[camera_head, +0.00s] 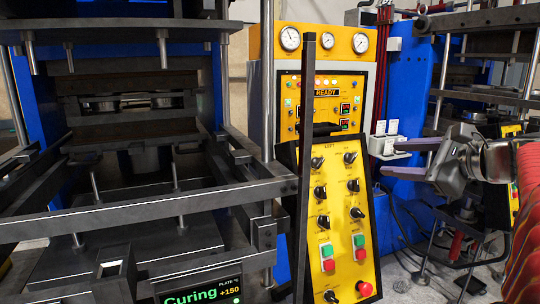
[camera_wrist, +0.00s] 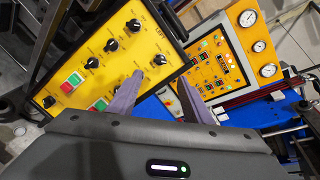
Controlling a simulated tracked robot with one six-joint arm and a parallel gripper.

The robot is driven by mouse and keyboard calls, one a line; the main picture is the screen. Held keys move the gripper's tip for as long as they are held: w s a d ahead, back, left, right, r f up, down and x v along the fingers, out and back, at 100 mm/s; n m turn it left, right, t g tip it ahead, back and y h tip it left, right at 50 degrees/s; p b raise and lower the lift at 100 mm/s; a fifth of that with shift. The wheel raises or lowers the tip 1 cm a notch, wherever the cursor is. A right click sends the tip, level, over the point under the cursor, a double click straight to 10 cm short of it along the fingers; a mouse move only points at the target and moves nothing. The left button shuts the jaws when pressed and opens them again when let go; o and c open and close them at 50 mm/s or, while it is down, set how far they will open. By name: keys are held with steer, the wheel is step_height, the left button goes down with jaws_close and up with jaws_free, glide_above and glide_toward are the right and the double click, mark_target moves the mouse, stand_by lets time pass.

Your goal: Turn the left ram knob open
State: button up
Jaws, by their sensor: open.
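A yellow control panel (camera_head: 335,240) with a dark frame, marked LEFT at its top, stands in the middle of the head view. It carries two columns of black knobs, among them an upper left knob (camera_head: 317,162) and an upper right knob (camera_head: 350,157). The small labels are unreadable, so I cannot tell which is the ram knob. My gripper (camera_head: 386,159) is to the right of the panel, apart from it. In the wrist view its two purple-grey fingers (camera_wrist: 160,80) are spread and empty, with one black knob (camera_wrist: 159,60) showing just beyond the left fingertip.
Green and red buttons (camera_head: 326,256) and a red mushroom button (camera_head: 364,289) sit lower on the panel. A dark upright bar (camera_head: 306,120) rises at its left edge. Behind is a yellow gauge cabinet (camera_head: 330,42). A press (camera_head: 130,205) fills the left; a display reads Curing.

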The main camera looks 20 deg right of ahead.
mark_target(354, 158)
stand_by(0.3)
steer(key=x, duration=1.3)
steer(key=shift+w+f, duration=0.15)
steer(key=shift+w, duration=0.2)
steer(key=shift+c, duration=0.3)
steer(key=c, duration=1)
